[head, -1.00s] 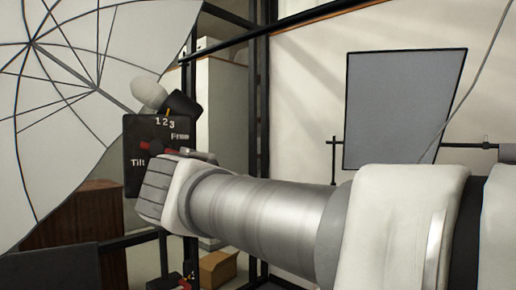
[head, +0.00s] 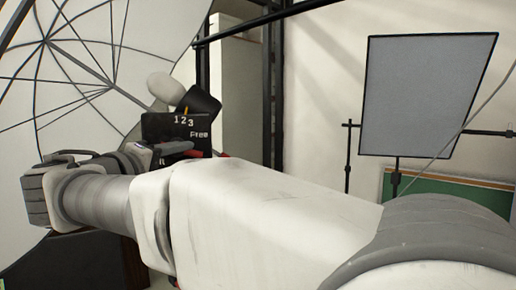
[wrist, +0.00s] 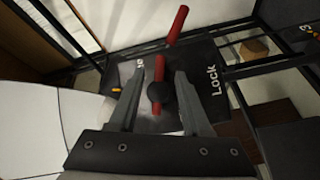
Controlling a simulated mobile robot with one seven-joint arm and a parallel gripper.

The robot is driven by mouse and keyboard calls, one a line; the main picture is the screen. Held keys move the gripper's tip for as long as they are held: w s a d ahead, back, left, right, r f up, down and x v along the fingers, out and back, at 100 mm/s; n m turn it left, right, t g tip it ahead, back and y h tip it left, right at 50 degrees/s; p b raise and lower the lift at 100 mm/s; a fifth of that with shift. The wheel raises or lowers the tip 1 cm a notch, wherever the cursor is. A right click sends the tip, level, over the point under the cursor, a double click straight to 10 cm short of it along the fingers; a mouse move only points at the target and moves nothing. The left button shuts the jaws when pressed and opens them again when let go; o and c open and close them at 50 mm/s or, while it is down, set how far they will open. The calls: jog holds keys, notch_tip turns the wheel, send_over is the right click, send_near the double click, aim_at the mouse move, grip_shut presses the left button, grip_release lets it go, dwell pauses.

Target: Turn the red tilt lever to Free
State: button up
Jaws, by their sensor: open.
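The black panel (head: 158,126) stands left of centre in the head view, marked "1 2 3" and "Free"; its lower part is hidden behind my arm. The red tilt lever (head: 192,153) shows below "Free", partly hidden. In the wrist view, the panel (wrist: 205,72) carries the word "Lock" on its right side. A red bar (wrist: 160,72) with a black round knob lies between the fingers of my open gripper (wrist: 159,76). A second red length shows above it; I cannot tell whether they join. The fingers stand either side of the bar, and contact is unclear.
A white umbrella (head: 75,75) fills the left of the head view. A grey framed screen (head: 425,95) on a stand is at the right. Dark frame posts stand behind the panel. A small cardboard box (wrist: 253,49) shows in the wrist view.

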jog(key=shift+p+x, duration=0.4)
jog(key=shift+x, duration=1.75)
jog(key=shift+c, duration=0.2)
grip_shut()
